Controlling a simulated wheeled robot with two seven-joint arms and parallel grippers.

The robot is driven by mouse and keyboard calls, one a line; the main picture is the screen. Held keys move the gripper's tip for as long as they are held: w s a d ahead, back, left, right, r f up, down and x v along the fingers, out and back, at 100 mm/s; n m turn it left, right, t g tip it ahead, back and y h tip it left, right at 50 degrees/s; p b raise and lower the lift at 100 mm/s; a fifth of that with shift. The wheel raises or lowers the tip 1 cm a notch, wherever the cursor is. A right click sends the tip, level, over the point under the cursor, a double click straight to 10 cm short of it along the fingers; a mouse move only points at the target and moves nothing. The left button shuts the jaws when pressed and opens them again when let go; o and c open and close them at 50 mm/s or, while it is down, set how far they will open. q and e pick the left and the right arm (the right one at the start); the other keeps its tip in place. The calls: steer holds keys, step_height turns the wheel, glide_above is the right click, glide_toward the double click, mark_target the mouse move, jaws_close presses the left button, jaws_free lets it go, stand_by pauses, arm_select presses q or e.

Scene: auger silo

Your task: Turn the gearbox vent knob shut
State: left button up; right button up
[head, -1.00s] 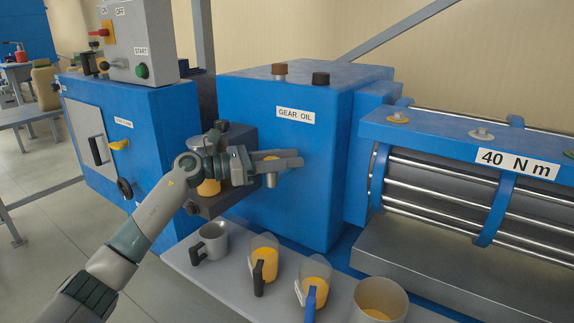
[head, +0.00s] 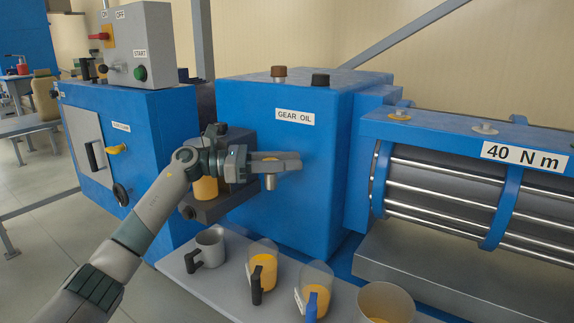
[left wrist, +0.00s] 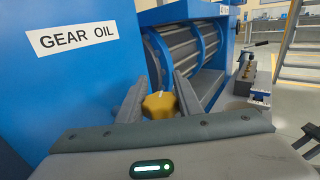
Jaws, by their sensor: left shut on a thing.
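The gearbox (head: 300,195) is a large blue box with a GEAR OIL label on its front. A yellow knob (left wrist: 160,105) shows between my left fingers in the left wrist view; a thin yellow part of it shows above the fingers in the head view (head: 268,157). My left gripper (head: 290,162) is at the gearbox front below the label, shut on this knob. The fingers hide most of the knob in the head view, so its turn angle cannot be told. My right gripper is not in view.
Below stand a grey mug (head: 209,248), jugs of orange liquid (head: 262,265) and (head: 315,285), and a round cup (head: 384,302) on a shelf. A brown cap (head: 278,71) and a black cap (head: 320,79) are on the gearbox top. The barred auger housing (head: 450,185) stands right.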

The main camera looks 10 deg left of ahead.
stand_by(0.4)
arm_select(q)
steer(key=o, duration=1)
steer(key=shift+o, duration=0.2)
